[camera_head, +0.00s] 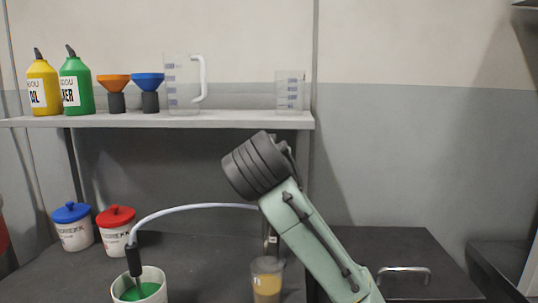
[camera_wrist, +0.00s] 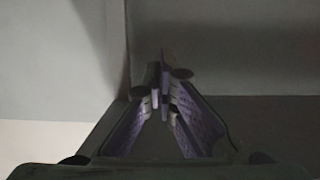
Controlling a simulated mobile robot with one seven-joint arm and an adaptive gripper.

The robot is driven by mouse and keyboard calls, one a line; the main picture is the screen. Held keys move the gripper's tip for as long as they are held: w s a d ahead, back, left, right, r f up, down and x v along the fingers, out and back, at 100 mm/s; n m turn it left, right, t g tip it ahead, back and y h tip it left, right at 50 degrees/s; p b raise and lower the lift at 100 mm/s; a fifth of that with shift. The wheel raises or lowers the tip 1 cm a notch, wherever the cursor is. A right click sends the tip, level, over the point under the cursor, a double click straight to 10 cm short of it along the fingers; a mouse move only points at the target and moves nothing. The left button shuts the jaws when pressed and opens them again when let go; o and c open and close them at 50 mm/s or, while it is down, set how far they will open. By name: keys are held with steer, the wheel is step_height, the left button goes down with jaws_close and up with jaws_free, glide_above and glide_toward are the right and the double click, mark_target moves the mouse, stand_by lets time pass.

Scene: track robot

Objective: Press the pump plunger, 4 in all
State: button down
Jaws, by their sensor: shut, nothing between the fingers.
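My gripper (camera_wrist: 162,100) is shut and empty in the wrist view, its two purple-lined fingers meeting at the tips. In the head view my arm hides the gripper and most of the pump, and the plunger cannot be made out. A pale hose (camera_head: 195,207) arches from behind my arm to a dark nozzle (camera_head: 134,260) in a white bucket (camera_head: 160,275) with green liquid. A clear beaker (camera_head: 266,265) with amber liquid stands below my arm.
White tubs with blue (camera_head: 72,212) and red (camera_head: 116,216) lids stand behind the bucket. The shelf (camera_head: 230,121) above holds bottles, funnels, a jug (camera_head: 181,85) and a small beaker (camera_head: 289,90). The dark bench right of my arm carries a metal handle (camera_head: 404,269).

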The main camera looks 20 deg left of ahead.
steer(key=shift+x, duration=1.05)
step_height(320, 180, down, 3)
steer(key=shift+s+r+p, duration=0.1)
steer(key=shift+r+p, duration=0.1)
steer(key=shift+p, duration=0.2)
steer(key=shift+f, duration=0.7)
steer(key=shift+f, duration=0.1)
